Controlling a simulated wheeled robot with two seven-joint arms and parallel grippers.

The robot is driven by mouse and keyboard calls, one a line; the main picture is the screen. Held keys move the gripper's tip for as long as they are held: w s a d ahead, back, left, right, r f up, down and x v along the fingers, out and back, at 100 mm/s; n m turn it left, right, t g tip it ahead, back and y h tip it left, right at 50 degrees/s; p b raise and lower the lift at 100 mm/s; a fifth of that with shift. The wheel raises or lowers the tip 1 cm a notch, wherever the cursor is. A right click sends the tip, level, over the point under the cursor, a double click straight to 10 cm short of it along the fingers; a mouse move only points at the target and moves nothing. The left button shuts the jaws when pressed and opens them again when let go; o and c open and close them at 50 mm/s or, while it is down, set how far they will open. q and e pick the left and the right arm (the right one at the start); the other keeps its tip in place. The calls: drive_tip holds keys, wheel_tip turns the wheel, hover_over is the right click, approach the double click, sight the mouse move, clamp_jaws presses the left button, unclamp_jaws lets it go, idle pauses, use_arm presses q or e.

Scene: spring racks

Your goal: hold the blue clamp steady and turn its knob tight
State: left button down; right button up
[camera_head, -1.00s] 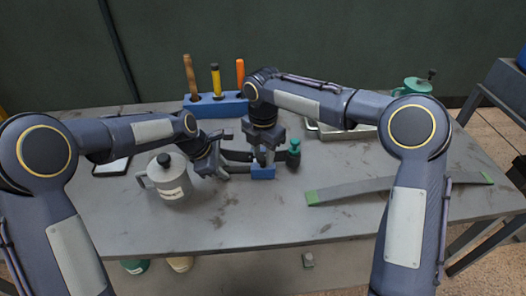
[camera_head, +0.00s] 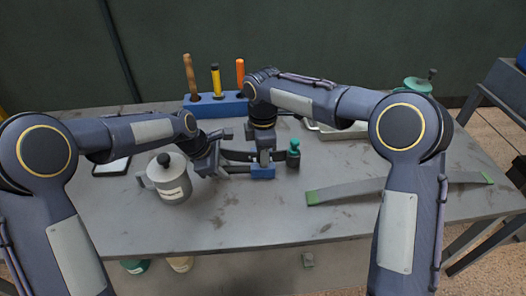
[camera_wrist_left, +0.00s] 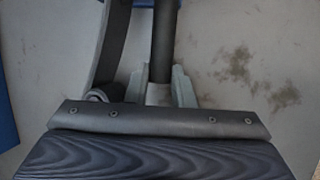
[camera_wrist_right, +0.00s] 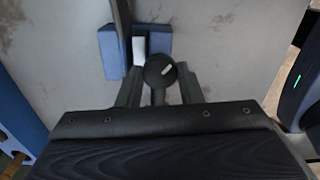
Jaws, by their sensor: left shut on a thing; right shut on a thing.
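The blue clamp (camera_head: 262,171) stands on the grey table near the middle, with dark bars (camera_head: 238,155) reaching left from it. My left gripper (camera_head: 221,169) is shut on a dark straight bar of the clamp; in the left wrist view this bar (camera_wrist_left: 163,42) runs between the fingers, beside a curved bar (camera_wrist_left: 113,40). My right gripper (camera_head: 265,157) points down over the clamp. In the right wrist view its fingers are on either side of the round black knob (camera_wrist_right: 160,70), which bears a light mark, and are shut on it. Blue jaw blocks (camera_wrist_right: 112,50) show beyond.
A teal bottle (camera_head: 293,154) stands just right of the clamp. A blue tool rack (camera_head: 218,107) is behind, and a grey strip with green ends (camera_head: 400,186) lies right. The table front is clear.

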drive_tip(key=m, duration=0.4)
drive_tip(key=shift+r+m, duration=0.1)
drive_tip(key=shift+m, duration=0.2)
drive_tip(key=m, duration=0.4)
drive_tip(key=shift+m, duration=0.3)
drive_tip(key=m, duration=0.4)
drive_tip(key=shift+m, duration=1.9)
drive_tip(key=o, duration=1)
wheel_tip(320, 180, up, 12)
